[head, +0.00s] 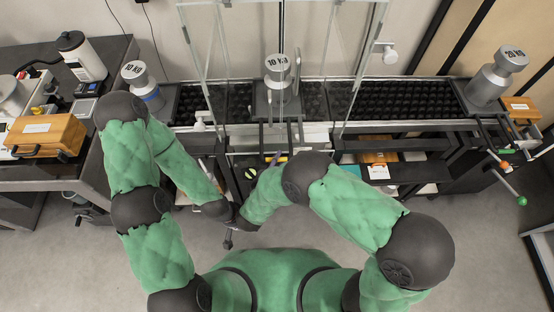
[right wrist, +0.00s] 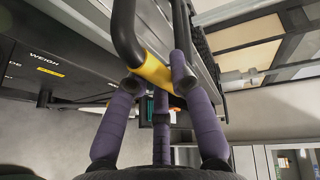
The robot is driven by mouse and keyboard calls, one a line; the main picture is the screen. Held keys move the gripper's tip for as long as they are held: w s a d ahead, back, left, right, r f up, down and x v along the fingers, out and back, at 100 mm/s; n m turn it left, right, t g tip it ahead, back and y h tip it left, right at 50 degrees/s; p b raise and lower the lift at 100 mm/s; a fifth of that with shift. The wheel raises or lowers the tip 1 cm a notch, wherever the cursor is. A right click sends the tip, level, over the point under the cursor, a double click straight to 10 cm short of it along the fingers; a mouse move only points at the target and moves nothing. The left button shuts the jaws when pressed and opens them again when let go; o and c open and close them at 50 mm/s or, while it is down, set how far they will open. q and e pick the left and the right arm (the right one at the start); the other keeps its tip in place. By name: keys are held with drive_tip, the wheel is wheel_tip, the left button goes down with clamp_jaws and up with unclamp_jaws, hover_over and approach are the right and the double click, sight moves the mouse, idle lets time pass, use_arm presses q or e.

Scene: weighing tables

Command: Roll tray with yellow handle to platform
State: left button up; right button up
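The tray (head: 262,103) sits on the black roller track at the centre of the head view, carrying a steel 10 KG weight (head: 279,78). Its black handle bars reach toward me and end in a yellow grip (head: 284,159). In the right wrist view the yellow grip (right wrist: 153,70) is close up, at the purple fingers of my right gripper (right wrist: 157,82). Two fingers lie along its near side and the third shows between them; firm closure is unclear. In the head view my arm mostly hides the right gripper (head: 274,160). My left gripper (head: 229,238) hangs low, mostly hidden.
The roller track (head: 395,101) runs left and right, with clear glass panels (head: 350,60) around its middle. Another 10 KG weight (head: 141,84) stands left and a 20 KG weight (head: 497,78) right. A side table (head: 45,178) holds an orange case (head: 45,132).

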drive_tip(key=shift+o, duration=1.4)
drive_tip(key=v, duration=0.7)
drive_tip(key=shift+s, duration=0.3)
